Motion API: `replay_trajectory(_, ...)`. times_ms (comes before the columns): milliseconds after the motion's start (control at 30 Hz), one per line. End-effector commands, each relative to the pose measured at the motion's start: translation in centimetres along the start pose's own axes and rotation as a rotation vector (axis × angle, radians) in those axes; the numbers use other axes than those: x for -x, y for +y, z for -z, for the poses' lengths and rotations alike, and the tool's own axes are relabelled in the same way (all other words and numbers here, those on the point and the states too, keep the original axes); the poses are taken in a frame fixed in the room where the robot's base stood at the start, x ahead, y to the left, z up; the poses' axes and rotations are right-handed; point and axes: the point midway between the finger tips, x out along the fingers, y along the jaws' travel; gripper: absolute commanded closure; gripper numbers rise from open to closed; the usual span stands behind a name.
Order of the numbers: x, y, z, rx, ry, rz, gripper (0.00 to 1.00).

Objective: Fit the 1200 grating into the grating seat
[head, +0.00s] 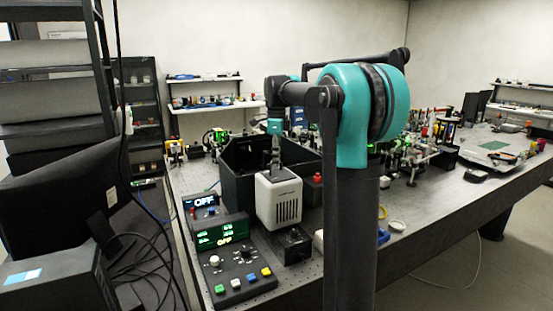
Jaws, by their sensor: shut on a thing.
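My gripper (275,158) points down at the end of my teal and black arm, over the black open-topped box (238,158) on the bench. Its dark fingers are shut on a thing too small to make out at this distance. In this view they show just above and behind the white vented unit (279,199). I cannot tell the 1200 grating or the grating seat apart here. The inside of the black box is mostly hidden by its walls, the white unit and my arm.
Control boxes with green displays (220,232) and a button panel (238,278) stand at the front left. A small black block (293,246) sits before the white unit. A red-topped item (317,179) is close on the right. Crowded optics (415,140) fill the bench behind my arm.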

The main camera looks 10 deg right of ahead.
Motion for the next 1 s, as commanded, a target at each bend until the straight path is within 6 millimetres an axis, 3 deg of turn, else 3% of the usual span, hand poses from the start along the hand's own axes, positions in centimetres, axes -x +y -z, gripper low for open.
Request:
replay_trajectory(233, 0.0, 0.0, 0.0, 0.0, 0.0, 0.0, 1.0)
replay_trajectory(267, 0.0, 0.0, 0.0, 0.0, 0.0, 0.0, 0.82)
replay_trajectory(433, 0.0, 0.0, 0.0, 0.0, 0.0, 0.0, 0.61)
replay_trajectory(767, 0.1, 0.0, 0.0, 0.0, 0.0, 0.0, 0.61)
replay_trajectory(1000, 3.3, 0.0, 0.0, 0.0, 0.0, 0.0, 0.61)
